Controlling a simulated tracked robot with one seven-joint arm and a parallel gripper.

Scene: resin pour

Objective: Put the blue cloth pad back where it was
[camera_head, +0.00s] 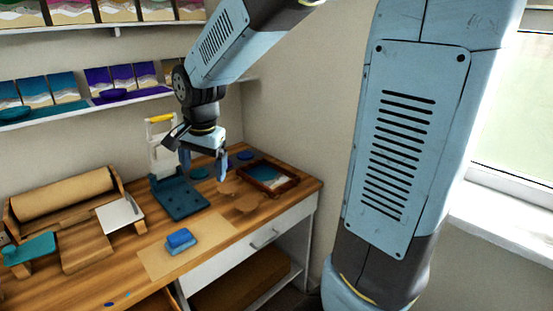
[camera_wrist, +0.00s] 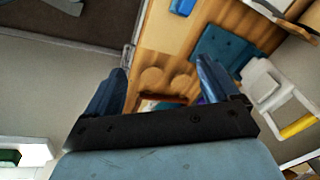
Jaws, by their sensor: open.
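The blue cloth pad (camera_head: 180,238) lies on a tan sheet (camera_head: 160,261) near the front edge of the wooden bench. It looks like a small block with a lighter blue layer below. In the wrist view, part of the blue pad (camera_wrist: 183,5) shows at the top edge. My gripper (camera_head: 204,170) is open and empty, pointing down above the back of the bench, behind and to the right of the pad. In the wrist view, my gripper's (camera_wrist: 162,68) fingers stand wide apart with bench surface and pale round marks between them.
A teal board with a white, yellow-handled stand (camera_head: 163,145) is left of my gripper. A dark-framed tray (camera_head: 267,178) sits to the right. A brown roll (camera_head: 65,195) and white plate (camera_head: 119,214) are at left. Shelves (camera_head: 130,98) hang behind.

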